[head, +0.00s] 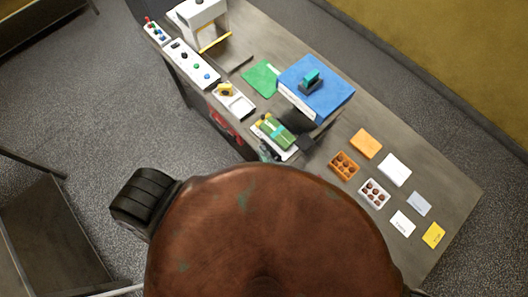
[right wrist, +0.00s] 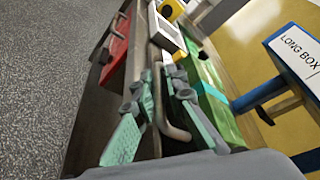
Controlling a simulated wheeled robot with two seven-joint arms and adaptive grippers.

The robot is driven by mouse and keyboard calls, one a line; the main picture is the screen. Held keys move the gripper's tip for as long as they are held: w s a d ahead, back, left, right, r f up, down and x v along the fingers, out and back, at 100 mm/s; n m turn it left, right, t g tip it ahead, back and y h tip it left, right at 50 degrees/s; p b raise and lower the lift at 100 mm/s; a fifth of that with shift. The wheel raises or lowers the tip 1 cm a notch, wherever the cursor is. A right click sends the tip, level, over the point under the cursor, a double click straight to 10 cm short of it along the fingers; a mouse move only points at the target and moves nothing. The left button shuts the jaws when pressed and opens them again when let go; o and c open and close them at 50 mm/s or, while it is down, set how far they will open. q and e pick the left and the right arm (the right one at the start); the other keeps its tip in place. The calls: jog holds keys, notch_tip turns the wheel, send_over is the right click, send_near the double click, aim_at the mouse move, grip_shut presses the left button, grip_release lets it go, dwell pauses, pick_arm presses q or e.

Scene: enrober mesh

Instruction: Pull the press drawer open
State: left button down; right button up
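In the head view, my right gripper (head: 268,150) is at the bench's front edge, small and partly hidden by my own body. In the right wrist view, its two teal-padded fingers (right wrist: 160,76) stand apart. A bent grey metal bar (right wrist: 157,95) lies between them, and I see no clear contact. A red drawer-like front with a handle (right wrist: 117,40) is beyond the fingers, under the bench edge; it also shows in the head view (head: 226,126). I cannot tell which part is the press drawer. My left gripper is not in view.
A green box with a teal band (head: 279,133) is close beside the right gripper. A blue LONG BOX block (head: 325,92) stands behind it. Button panels (head: 194,65) and a white machine (head: 205,20) are at left; chocolate trays (head: 344,166) and cards lie at right.

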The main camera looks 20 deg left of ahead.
jog(key=shift+s+d, duration=0.15)
jog(key=shift+d, duration=0.05)
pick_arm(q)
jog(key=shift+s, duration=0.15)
pick_arm(e)
jog(key=v, duration=1.1)
jog(key=shift+s+d, duration=0.2)
jog(key=shift+s, duration=0.05)
